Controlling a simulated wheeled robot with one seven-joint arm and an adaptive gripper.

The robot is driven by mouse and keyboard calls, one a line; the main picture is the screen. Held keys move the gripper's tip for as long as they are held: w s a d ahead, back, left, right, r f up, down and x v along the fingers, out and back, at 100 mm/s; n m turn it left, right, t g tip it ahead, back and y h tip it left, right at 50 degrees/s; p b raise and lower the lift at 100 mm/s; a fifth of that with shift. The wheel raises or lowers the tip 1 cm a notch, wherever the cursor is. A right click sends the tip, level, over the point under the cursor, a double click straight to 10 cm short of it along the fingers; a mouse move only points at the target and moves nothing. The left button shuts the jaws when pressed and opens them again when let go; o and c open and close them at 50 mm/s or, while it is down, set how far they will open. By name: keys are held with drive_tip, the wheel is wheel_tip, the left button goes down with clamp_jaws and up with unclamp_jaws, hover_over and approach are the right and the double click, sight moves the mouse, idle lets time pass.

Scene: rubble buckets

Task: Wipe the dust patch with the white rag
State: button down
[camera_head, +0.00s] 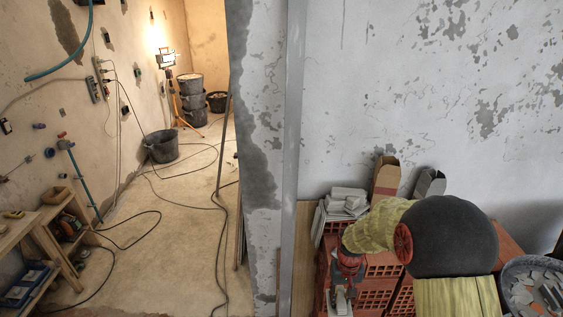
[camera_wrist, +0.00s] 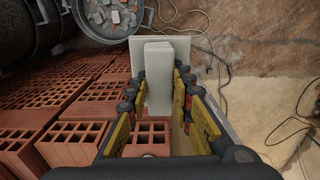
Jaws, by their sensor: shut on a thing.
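My gripper (camera_head: 343,290) points down over the red hollow bricks at the lower right of the head view. In the wrist view my gripper (camera_wrist: 160,95) is shut on a pale, block-shaped thing (camera_wrist: 158,75), which sits between its yellow-sided fingers. The held thing also shows as a small pale piece in the head view (camera_head: 342,302). It looks stiff and straight-edged; I cannot tell whether it is the white rag. A flat pale plate (camera_wrist: 202,44) lies behind it in the wrist view. I cannot make out a distinct dust patch in either view.
Red hollow bricks (camera_wrist: 75,142) are stacked under my gripper. A wall edge (camera_head: 294,150) divides off a room with a wooden bench (camera_head: 30,222), cables and buckets.

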sight(340, 297)
wheel_tip(340, 297, up, 15)
drive_tip(key=p, duration=1.3)
drive_tip(key=shift+f, duration=0.2)
